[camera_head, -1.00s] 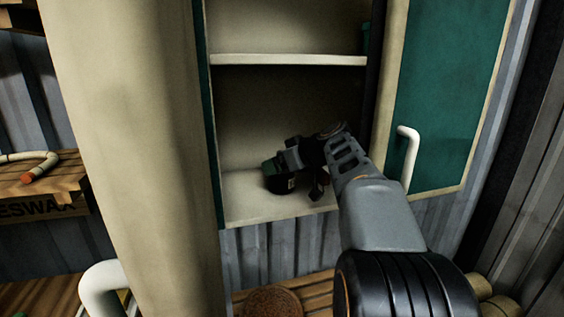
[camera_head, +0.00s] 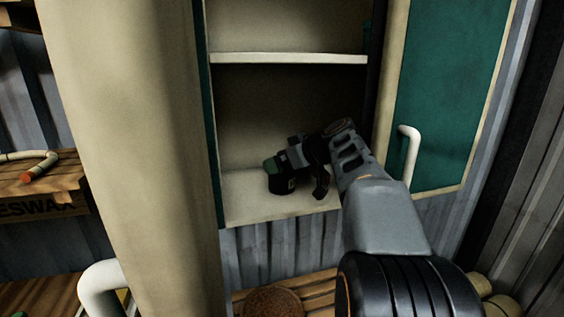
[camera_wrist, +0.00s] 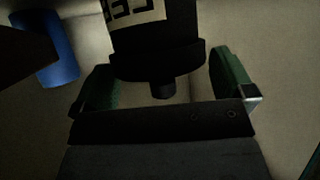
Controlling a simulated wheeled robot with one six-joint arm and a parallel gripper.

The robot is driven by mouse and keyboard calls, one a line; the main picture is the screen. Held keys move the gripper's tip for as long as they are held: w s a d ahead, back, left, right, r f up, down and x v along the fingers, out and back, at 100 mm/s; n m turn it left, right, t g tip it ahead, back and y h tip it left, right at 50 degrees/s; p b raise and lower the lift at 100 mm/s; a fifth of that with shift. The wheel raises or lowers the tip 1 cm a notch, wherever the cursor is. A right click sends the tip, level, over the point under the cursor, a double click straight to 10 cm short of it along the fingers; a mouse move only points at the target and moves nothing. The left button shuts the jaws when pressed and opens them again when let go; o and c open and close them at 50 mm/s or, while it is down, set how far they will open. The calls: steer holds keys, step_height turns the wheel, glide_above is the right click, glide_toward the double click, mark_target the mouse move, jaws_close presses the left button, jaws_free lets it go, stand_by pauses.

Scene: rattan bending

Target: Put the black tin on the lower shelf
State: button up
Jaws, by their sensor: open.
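The black tin (camera_head: 282,185) with a pale label stands on the lower shelf (camera_head: 245,202) of the cabinet, near its front. My gripper (camera_head: 294,172) is at the tin's right side, partly hiding it. In the wrist view the tin (camera_wrist: 156,52) shows its label and a small dark knob, just past the open green-padded fingers of my gripper (camera_wrist: 166,84). There are gaps between the tin and both fingers in that view. Contact with the tin cannot be made out in the head view.
The upper shelf (camera_head: 285,58) runs above my gripper. The open green door (camera_head: 455,95) with a white handle (camera_head: 409,155) is on the right. A blue object (camera_wrist: 58,50) shows at the left of the wrist view. The lower shelf's left part is clear.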

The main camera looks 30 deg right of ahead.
steer(key=b+v, duration=0.1)
steer(key=v, duration=1)
steer(key=shift+f, duration=0.1)
